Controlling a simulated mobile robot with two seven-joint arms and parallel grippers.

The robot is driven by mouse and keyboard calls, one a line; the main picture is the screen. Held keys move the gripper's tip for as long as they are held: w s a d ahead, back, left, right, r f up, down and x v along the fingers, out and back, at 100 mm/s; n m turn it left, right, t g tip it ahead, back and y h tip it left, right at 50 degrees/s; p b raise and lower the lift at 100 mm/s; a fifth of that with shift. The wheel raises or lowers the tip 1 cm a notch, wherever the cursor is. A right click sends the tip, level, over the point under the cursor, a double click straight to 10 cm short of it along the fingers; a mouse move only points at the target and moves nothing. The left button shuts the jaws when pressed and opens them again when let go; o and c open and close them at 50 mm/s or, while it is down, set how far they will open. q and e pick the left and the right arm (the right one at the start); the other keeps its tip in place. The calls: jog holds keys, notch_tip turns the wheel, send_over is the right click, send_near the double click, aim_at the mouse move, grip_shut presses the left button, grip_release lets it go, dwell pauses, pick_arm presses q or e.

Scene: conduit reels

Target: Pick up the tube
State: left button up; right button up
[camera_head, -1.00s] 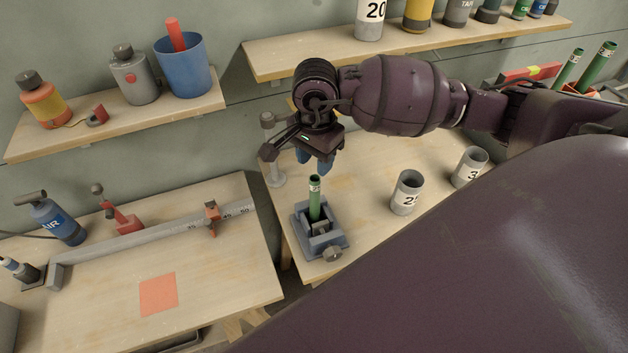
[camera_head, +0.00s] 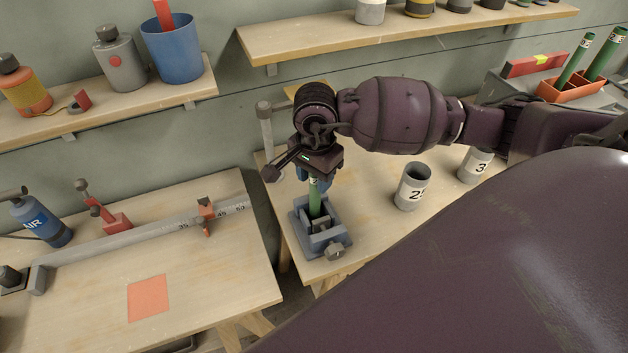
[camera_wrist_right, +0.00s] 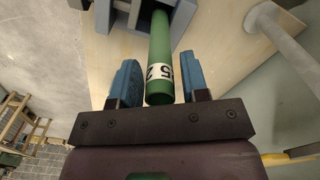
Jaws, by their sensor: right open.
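The green tube (camera_head: 315,200) stands upright in a blue-grey vise (camera_head: 322,244) on the right-hand workbench. It has a white label near its top end. My right gripper (camera_head: 316,180) is right above the vise, with its fingers around the tube's upper end. In the right wrist view, the tube (camera_wrist_right: 160,60) lies between the two blue fingers of the right gripper (camera_wrist_right: 158,88). The fingers are open, with a gap on each side of the tube. The tube's lower end is hidden in the vise. My left gripper is not in view.
Two numbered grey cups, one nearer (camera_head: 412,187) and one farther right (camera_head: 474,165), stand right of the vise. A grey post (camera_head: 266,130) stands behind it. An orange holder (camera_head: 571,88) with green tubes is at the far right. The left bench (camera_head: 215,275) has free room in front.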

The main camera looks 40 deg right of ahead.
jog(key=shift+c, duration=0.3)
jog(key=c, duration=0.6)
jog(key=shift+o, duration=0.2)
jog(key=shift+s, duration=0.2)
